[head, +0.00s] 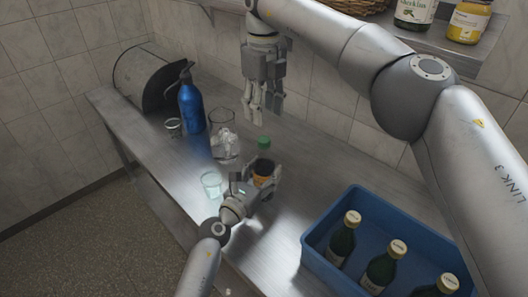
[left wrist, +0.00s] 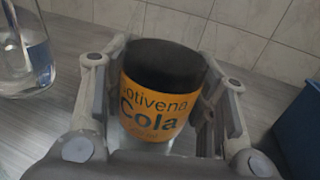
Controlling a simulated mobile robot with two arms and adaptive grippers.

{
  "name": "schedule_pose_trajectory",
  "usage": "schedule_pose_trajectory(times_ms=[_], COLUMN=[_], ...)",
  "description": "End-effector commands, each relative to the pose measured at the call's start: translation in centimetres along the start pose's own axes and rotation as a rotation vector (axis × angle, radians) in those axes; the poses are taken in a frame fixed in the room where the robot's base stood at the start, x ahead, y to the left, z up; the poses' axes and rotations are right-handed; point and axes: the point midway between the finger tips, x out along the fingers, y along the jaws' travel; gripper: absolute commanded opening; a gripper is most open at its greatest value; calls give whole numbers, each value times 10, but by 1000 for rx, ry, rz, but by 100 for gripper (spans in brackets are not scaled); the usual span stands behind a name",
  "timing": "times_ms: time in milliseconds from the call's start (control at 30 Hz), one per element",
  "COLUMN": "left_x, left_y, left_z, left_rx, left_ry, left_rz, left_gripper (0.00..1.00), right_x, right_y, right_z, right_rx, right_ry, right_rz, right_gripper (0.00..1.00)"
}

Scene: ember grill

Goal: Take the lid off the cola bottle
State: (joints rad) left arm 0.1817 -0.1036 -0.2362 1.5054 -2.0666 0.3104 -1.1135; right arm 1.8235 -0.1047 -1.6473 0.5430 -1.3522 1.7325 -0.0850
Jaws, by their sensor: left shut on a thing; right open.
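The cola bottle (head: 263,167) stands upright on the steel counter, with a dark upper part and an orange label. A green lid (head: 264,142) shows just above the dark part; the neck between them is too faint to make out. My left gripper (head: 262,183) is shut around the bottle. The left wrist view shows the bottle's Cola label (left wrist: 155,105) between the fingers (left wrist: 160,110); the lid is out of that view. My right gripper (head: 263,112) is open and empty, pointing down above the lid and apart from it.
A blue crate (head: 312,248) with several green bottles stands at right. A blue spray bottle (head: 191,108), a glass pitcher (head: 224,148) and small glasses (head: 211,184) stand to the left. A shelf with jars (head: 468,20) is at upper right, behind my right arm.

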Motion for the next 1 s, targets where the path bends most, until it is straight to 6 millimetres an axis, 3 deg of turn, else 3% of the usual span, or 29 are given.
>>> schedule_pose_trajectory(times_ms=[167, 1000], left_x=[0, 0], left_y=[0, 0], left_z=[0, 0], left_rx=[1, 1], left_ry=[0, 1], left_rz=[0, 1], left_gripper=[0, 0], right_x=[0, 0], right_y=[1, 1], right_z=[0, 0], right_rx=[207, 1736], right_ry=[1, 1], right_rz=[2, -1], right_gripper=[45, 45])
